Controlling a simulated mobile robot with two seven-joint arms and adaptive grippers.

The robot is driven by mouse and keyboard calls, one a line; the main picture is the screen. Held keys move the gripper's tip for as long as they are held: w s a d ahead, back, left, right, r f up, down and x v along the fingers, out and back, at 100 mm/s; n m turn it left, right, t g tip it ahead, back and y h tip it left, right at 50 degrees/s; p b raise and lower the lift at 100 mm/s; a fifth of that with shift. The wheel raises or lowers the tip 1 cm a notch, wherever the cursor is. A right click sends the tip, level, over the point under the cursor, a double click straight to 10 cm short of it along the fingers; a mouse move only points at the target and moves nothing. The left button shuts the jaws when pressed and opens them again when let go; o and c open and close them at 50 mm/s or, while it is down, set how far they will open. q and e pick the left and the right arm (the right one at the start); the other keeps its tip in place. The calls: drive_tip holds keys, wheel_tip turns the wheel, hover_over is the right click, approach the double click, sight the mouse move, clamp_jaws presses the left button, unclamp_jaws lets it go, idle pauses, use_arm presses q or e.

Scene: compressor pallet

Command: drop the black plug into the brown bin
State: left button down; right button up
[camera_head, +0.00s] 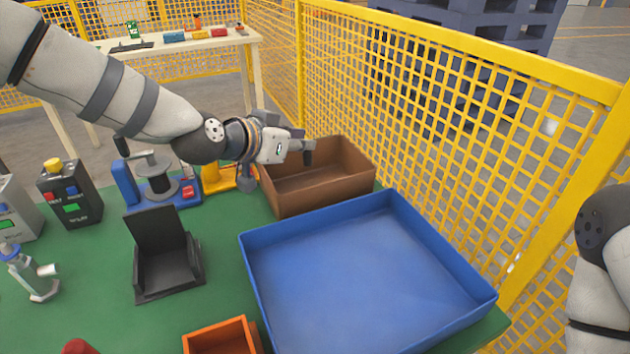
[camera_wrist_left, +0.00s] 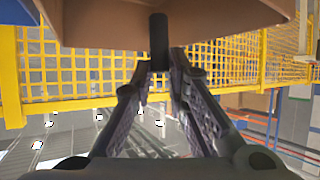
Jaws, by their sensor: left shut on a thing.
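The brown bin (camera_head: 335,193) stands on the green table behind the blue tray; its open inside faces up. My left gripper (camera_head: 303,144) comes in from the left, and its tip overlaps the bin's far rim in the head view. It is shut on the black plug (camera_head: 308,156), a short dark cylinder. In the left wrist view the plug (camera_wrist_left: 158,38) sits between the fingertips (camera_wrist_left: 160,68), with the brown bin (camera_wrist_left: 100,22) behind it. The exact height above the bin is hard to tell. My right gripper is out of view; only part of the right arm shows.
A large empty blue tray (camera_head: 365,262) lies in front of the bin. A yellow mesh fence (camera_head: 440,100) runs close along the right. A black holder (camera_head: 165,265), a spool device (camera_head: 157,180) and an orange box (camera_head: 222,338) stand on the green table (camera_head: 95,285).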

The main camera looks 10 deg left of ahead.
use_arm(q)
drive_tip(key=shift+r, duration=0.15)
drive_tip(key=c, duration=1.5)
unclamp_jaws()
drive_tip(key=v, duration=1.2)
